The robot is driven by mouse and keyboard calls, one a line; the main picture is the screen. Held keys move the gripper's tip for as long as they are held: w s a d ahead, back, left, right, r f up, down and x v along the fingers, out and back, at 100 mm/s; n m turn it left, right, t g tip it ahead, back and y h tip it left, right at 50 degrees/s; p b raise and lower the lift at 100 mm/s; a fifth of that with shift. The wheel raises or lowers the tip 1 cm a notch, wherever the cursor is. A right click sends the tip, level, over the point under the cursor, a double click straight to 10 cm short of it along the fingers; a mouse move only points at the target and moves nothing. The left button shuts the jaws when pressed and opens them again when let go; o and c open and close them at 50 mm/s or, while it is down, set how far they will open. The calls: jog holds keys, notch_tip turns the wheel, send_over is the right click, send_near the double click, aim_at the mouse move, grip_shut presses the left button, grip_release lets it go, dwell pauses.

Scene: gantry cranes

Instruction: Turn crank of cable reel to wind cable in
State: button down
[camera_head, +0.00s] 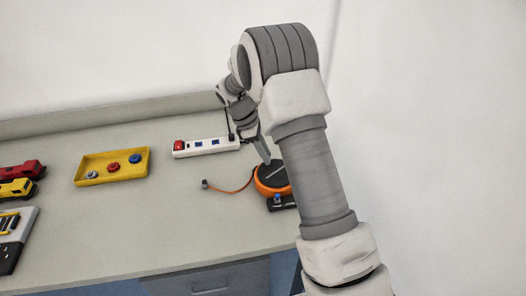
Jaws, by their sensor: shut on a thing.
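The orange cable reel (267,188) with a dark top stands on a black base near the right end of the workbench. An orange cable (234,190) runs from it to the left and ends in a small dark plug (206,184) lying on the bench. My gripper (266,160) comes down from above onto the top of the reel and is shut on a part there, at the place of the crank. The crank itself is too small and covered to make out. My arm hides the right side of the reel.
A white power strip (190,148) with a red switch lies behind the reel. A yellow tray (84,170) with several coloured knobs stands to the left. Red (18,172) and yellow (18,188) toy-like vehicles are at the far left. The bench between tray and front edge is clear.

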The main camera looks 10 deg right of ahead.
jog(key=m, duration=0.1)
jog(key=d+m, duration=0.1)
jog(key=m+g+p, duration=0.1)
jog(key=shift+w+d+m+y, duration=0.25)
jog(key=shift+w+m+y, duration=0.15)
jog(key=m, duration=0.1)
jog(key=d+m+g, duration=0.1)
jog(key=m, duration=0.1)
jog(key=m+y, duration=0.1)
jog(key=shift+d+m+g+p, duration=0.3)
jog(key=shift+d+p, duration=0.05)
jog(key=shift+d, duration=0.05)
jog(key=m, duration=0.1)
jog(key=d+m+y, duration=0.1)
jog(key=m, duration=0.1)
jog(key=shift+s+d+y, duration=0.15)
jog(key=shift+y, duration=0.15)
jog(key=shift+s+d+m+y, duration=0.2)
jog(key=shift+d+m+y, duration=0.15)
jog(key=shift+m, duration=0.65)
jog(key=shift+s+d+m+y, duration=0.2)
jog(key=shift+m+y, duration=0.15)
jog(key=shift+m, duration=0.65)
jog(key=shift+g, duration=0.3)
jog(key=c, duration=0.7)
grip_release()
